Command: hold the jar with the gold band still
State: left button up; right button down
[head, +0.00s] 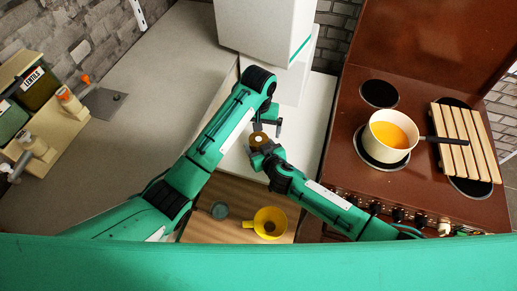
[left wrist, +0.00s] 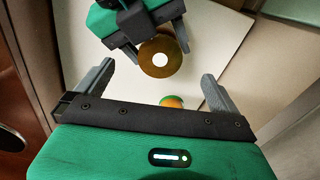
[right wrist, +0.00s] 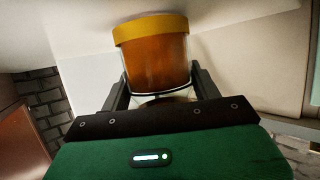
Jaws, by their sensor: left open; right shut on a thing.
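The jar with the gold band (head: 258,139) is between my two grippers in the head view, above the pale counter. In the right wrist view the jar (right wrist: 152,65) is glass with amber-orange contents and a gold band around one end. My right gripper (head: 266,151) is shut on the jar. The left wrist view shows the jar end-on (left wrist: 146,66) as a gold-brown ring with a pale centre. My left gripper (head: 264,124) is open and close to the jar, its fingers (left wrist: 157,76) apart and empty.
A small orange and green thing (left wrist: 172,101) is partly hidden behind my left gripper's body. A pot (head: 379,149) of orange liquid stands on the brown stove (head: 345,115) at right.

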pick_arm(q)
jog(key=shift+r, duration=0.1)
notch_tip(320, 180, up, 12)
dwell(0.7)
pick_arm(e)
jog(key=shift+c, duration=1.3)
grip_release()
jog(key=shift+s, duration=0.1)
